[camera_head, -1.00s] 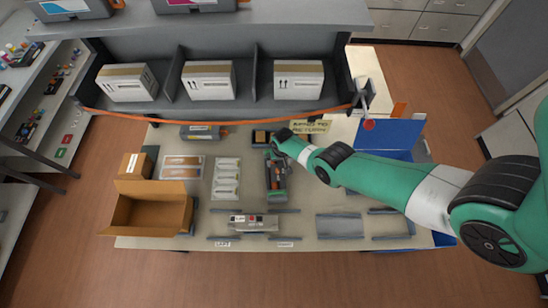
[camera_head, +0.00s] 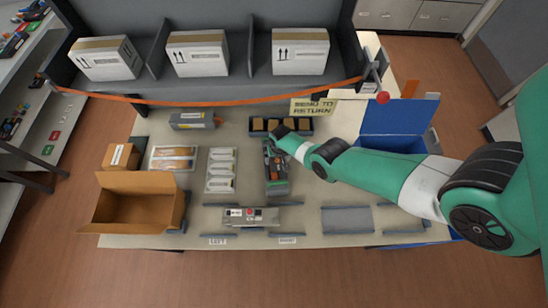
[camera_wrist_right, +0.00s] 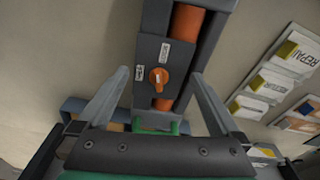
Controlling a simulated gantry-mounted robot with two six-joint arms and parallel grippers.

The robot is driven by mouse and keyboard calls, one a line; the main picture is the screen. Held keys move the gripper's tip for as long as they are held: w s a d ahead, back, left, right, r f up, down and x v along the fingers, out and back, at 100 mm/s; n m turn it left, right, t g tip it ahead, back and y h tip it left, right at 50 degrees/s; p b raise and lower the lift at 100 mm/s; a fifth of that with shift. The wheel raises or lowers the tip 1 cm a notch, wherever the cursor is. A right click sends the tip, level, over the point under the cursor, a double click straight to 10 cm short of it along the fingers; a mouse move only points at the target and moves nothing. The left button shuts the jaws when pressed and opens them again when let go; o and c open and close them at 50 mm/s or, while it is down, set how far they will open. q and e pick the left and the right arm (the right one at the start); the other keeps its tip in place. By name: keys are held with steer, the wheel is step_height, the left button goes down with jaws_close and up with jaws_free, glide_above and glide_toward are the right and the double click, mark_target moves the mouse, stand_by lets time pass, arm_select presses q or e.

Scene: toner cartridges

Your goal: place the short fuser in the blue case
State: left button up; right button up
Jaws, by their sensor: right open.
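A dark grey fuser (camera_head: 276,181) with orange rollers lies lengthwise on the middle of the table; I take it for the short fuser. In the right wrist view the fuser (camera_wrist_right: 160,55) shows an orange knob, small labels and a green part at its near end. My right gripper (camera_wrist_right: 160,76) is open, with one finger on each side of the fuser; contact is not clear. In the head view my right gripper (camera_head: 270,150) is over the fuser's far end. The blue case (camera_head: 395,118) stands open at the back right, partly hidden by my right arm. My left gripper is not visible.
A grey labelled unit (camera_head: 250,216) rests between rails in front. An open cardboard box (camera_head: 130,212) stands left. White packets (camera_head: 221,170) lie left of the fuser. A dark tray (camera_head: 295,122) is behind it. An orange strap (camera_head: 215,101) crosses the back.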

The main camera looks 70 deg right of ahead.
jaws_close()
steer(key=shift+r, duration=0.1)
stand_by(0.5)
